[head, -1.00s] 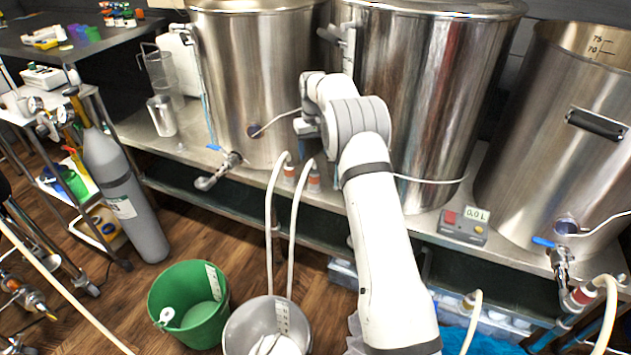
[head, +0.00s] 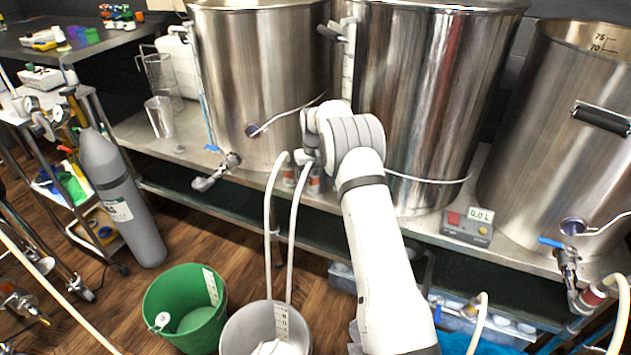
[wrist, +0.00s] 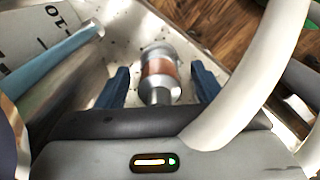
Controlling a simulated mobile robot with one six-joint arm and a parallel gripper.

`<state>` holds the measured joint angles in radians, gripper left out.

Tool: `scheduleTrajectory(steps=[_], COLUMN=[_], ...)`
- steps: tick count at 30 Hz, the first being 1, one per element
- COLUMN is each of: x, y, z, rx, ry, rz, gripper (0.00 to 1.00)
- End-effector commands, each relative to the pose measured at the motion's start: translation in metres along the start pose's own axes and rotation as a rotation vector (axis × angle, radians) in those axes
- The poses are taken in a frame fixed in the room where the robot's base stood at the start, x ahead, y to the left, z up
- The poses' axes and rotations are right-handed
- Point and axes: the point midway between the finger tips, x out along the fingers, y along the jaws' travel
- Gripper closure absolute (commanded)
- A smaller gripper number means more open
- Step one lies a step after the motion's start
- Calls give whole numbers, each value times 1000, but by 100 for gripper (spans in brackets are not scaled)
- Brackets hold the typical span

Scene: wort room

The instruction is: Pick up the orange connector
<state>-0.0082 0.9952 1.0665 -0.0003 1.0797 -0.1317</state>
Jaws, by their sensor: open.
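An orange connector (wrist: 160,74) with grey metal ends shows in the wrist view, over a pale metal surface. My gripper (wrist: 159,67) is open, with one blue finger on each side of the connector. In the head view, two orange-banded fittings (head: 314,184) sit at the tops of the white hoses, just below the end of my arm. My fingers are mostly hidden there, and I cannot tell which fitting is the one in the wrist view.
A thick white hose (wrist: 250,85) curves close by on the right of the wrist view. Large steel kettles (head: 265,80) stand on the metal bench behind. A green bucket (head: 160,300) and a grey bucket (head: 240,325) stand on the floor below.

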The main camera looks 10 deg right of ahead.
Motion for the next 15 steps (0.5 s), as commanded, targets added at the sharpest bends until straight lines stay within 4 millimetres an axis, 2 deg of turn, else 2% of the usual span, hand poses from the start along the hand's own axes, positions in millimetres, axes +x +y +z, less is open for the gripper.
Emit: scheduleTrajectory(steps=[2,15], x=[0,0], y=[0,-1], z=[0,0], rx=[0,-1], ry=[0,0], rz=[0,0], gripper=[43,79])
